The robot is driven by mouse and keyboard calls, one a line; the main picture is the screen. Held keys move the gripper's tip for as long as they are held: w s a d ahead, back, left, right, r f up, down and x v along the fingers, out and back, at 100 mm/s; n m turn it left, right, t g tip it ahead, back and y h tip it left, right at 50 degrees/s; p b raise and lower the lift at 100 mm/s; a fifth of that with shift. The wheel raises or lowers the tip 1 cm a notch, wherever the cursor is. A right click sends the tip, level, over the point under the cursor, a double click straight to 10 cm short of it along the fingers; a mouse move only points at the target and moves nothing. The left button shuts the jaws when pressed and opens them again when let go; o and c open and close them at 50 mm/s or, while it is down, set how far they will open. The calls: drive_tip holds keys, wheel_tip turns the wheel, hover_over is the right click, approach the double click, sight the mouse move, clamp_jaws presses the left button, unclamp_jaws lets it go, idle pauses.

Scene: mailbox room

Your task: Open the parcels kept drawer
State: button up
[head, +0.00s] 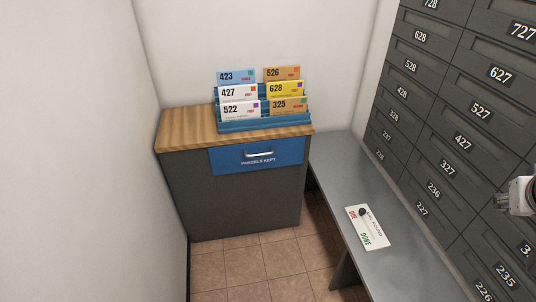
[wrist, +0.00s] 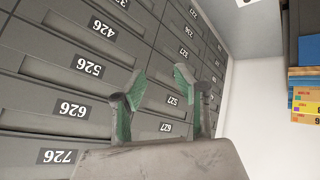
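The parcels kept drawer (head: 230,161) is a blue front with a silver bar handle (head: 258,153) and white lettering. It sits flush and closed at the top of a dark grey cabinet (head: 240,208) with a wooden top. In the wrist view my gripper (wrist: 178,84) is open, with two green-padded fingers apart and nothing between them. It is in front of the mailbox wall, away from the drawer. In the head view only part of my arm shows at the right edge, and the fingers are not visible there.
A blue rack (head: 262,125) with several numbered envelopes stands on the wooden top (head: 185,130). A grey bench (head: 340,165) bears a white card (head: 367,227) with DUE and DONE marks. Grey mailboxes (head: 450,120) line the right wall. Tiled floor (head: 250,265) before the cabinet is clear.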

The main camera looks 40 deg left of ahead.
drive_tip(key=w+a+f+n+t+b, duration=0.2)
drive_tip(key=w+a+f+b, duration=0.1)
drive_tip(key=w+a, duration=0.5)
drive_tip(key=w+a+f+n+t+b, duration=0.1)
drive_tip(key=w+a+f+n+b, duration=0.2)
drive_tip(key=w+a, duration=0.45)
drive_tip(key=w+a+f+n+t+y+b, duration=0.1)
drive_tip(key=w+a+f+n+t+b, duration=0.3)
drive_tip(key=a, duration=0.6)
drive_tip(key=w+a+f+g+y+b, duration=0.1)
drive_tip(key=a+f, duration=0.5)
drive_tip(key=a, duration=0.4)
drive_tip(key=n+t+y+b, duration=0.3)
drive_tip(key=n+y+b, duration=0.65)
drive_tip(key=b, duration=0.25)
approach(259, 155)
drive_tip(key=shift+h, duration=0.45)
drive_tip(key=x, duration=1)
drive_tip(key=shift+w+a+r, duration=0.1)
drive_tip(key=shift+w+a, duration=0.05)
drive_tip(key=shift+a, duration=0.3)
clamp_jaws()
